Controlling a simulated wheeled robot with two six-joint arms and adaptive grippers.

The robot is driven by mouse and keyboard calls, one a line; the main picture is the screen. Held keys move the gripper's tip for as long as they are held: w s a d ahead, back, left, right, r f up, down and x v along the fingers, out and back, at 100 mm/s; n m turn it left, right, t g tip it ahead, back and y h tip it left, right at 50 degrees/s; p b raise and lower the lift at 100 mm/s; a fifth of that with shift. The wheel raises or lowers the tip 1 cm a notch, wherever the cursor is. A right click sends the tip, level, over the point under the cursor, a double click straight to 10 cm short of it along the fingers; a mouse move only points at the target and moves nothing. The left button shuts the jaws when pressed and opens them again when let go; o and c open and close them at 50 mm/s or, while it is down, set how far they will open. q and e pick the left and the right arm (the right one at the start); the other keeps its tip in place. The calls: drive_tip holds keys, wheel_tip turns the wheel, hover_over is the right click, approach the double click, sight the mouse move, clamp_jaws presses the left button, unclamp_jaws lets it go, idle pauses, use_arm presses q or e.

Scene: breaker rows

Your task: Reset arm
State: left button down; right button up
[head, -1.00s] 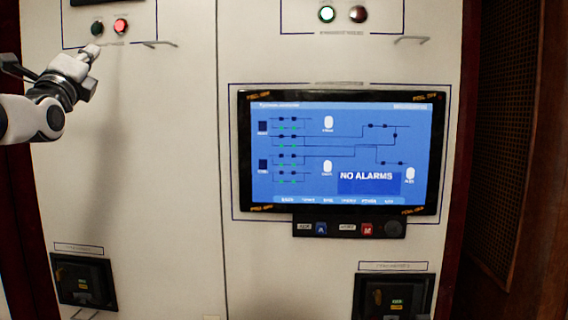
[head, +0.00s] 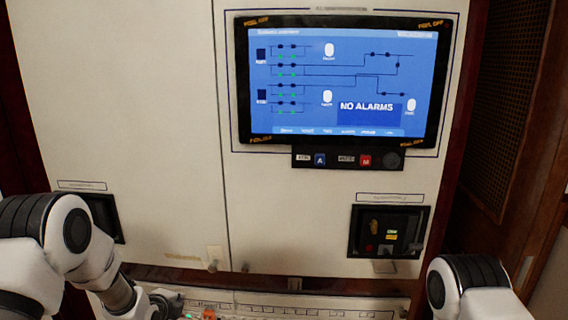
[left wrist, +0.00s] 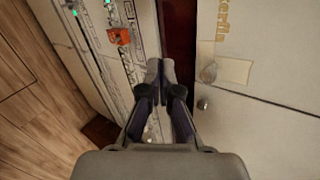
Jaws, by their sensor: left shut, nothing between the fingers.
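My left arm comes in at the lower left of the head view and points down. Its gripper (head: 168,300) shows only in part at the bottom edge, in front of the lower panel. In the left wrist view the gripper (left wrist: 155,72) is shut, its two fingertips together with nothing between them. My right arm shows as a white and black link at the lower right of the head view; its gripper is out of view.
The monitor (head: 345,85) reads NO ALARMS. A breaker unit (head: 388,232) sits below it at right; another (head: 104,217) is partly behind my left arm. The lower panel (head: 300,302) has small lights and an orange part (left wrist: 119,36). A wooden wall (head: 510,110) stands at right.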

use_arm(q)
drive_tip(key=s+d+f+n+g, duration=0.2)
drive_tip(key=s+f+n+g, duration=0.15)
drive_tip(key=s+f, duration=0.8)
drive_tip(key=s+d+f+n+g, duration=0.1)
drive_tip(key=s+f+n+g, duration=0.3)
drive_tip(key=s, duration=0.6)
drive_tip(key=s+f+n+g, duration=0.1)
drive_tip(key=s+f, duration=0.4)
drive_tip(key=s, duration=0.6)
drive_tip(key=s+r+n+g, duration=0.2)
drive_tip(key=s+n, duration=0.9)
drive_tip(key=n, duration=0.1)
drive_tip(key=shift+s+n+g, duration=0.25)
drive_tip(key=shift+n+g, duration=0.1)
drive_tip(key=shift+r, duration=0.1)
